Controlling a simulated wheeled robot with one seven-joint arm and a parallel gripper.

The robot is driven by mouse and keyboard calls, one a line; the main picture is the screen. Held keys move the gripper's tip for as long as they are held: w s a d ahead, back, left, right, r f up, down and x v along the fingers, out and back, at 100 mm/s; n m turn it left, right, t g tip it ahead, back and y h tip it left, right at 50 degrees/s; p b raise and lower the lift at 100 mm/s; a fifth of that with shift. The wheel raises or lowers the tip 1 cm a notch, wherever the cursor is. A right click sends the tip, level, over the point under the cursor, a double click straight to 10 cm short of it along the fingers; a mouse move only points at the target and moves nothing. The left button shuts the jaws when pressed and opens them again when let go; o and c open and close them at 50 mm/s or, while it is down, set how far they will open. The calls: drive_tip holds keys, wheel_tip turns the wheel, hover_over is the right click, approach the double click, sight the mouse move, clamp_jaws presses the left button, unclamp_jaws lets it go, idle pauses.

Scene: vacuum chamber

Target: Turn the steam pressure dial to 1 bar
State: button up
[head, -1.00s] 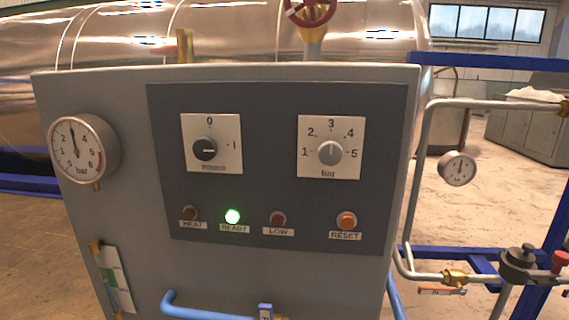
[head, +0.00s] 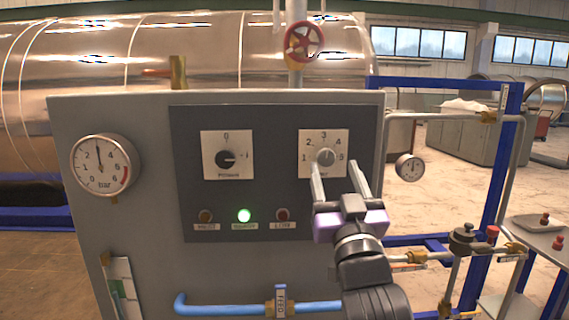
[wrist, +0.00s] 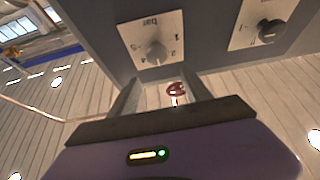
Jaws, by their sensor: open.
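The steam pressure dial (head: 326,157) is a grey knob on a white plate marked 1 to 5, on the right of the dark panel. Where its pointer stands is too small to tell for sure. In the wrist view the knob (wrist: 156,54) sits just beyond my fingertips, roughly centred between them. My gripper (head: 335,168) is open, its fingers spread just below and in front of the knob. I see no contact with the knob; the gripper is empty (wrist: 161,86).
A second, dark knob (head: 226,159) is left of the dial. A green lamp (head: 244,216) is lit. Pipes and a blue frame (head: 497,160) stand to the right.

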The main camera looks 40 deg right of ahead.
sight(327, 161)
drive_tip(key=shift+g, duration=0.4)
drive_tip(key=w+d, duration=0.1)
drive_tip(key=w, duration=0.1)
drive_tip(key=w+d+p, duration=0.1)
drive_tip(key=w, duration=0.1)
drive_tip(key=w+d+r+p, duration=0.1)
drive_tip(key=w+d, duration=0.1)
drive_tip(key=shift+w+d, duration=0.1)
drive_tip(key=shift+w, duration=0.2)
clamp_jaws()
drive_tip(key=shift+p, duration=0.3)
